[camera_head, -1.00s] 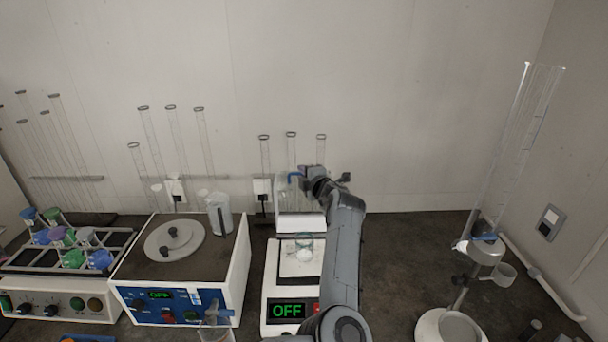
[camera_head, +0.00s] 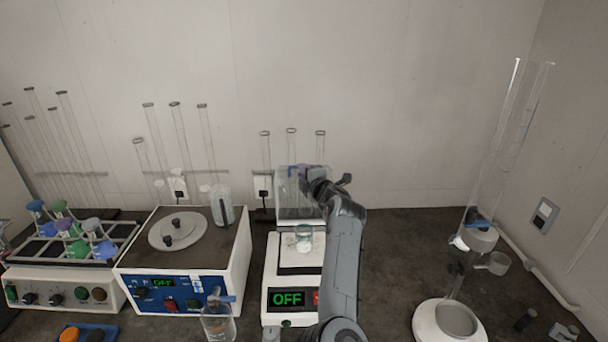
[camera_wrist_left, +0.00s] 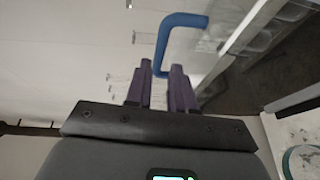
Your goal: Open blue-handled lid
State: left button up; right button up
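The blue handle (camera_wrist_left: 186,20) is bent and shows large in the left wrist view, joined to a clear panel (camera_wrist_left: 215,40). My left gripper (camera_wrist_left: 162,70) has two purple fingers with a gap between them. The lower end of the handle shows in that gap; contact with the fingers cannot be told. In the head view the left gripper (camera_head: 305,170) is at the top of the clear enclosure of the white balance (camera_head: 268,285), and it mostly covers the handle. My right gripper is not in view.
A small glass beaker (camera_head: 304,240) stands on the balance pan. A tall glass column (camera_head: 520,130) on a white-based stand is at right. The dark bench between balance and stand is mostly clear.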

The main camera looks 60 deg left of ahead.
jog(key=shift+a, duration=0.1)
pick_arm(q)
jog(key=s+d, duration=0.1)
jog(key=d, duration=0.9)
jog(key=shift+s+d+r, duration=0.3)
jog(key=shift+s+r, duration=0.1)
jog(key=shift+a+f, duration=0.1)
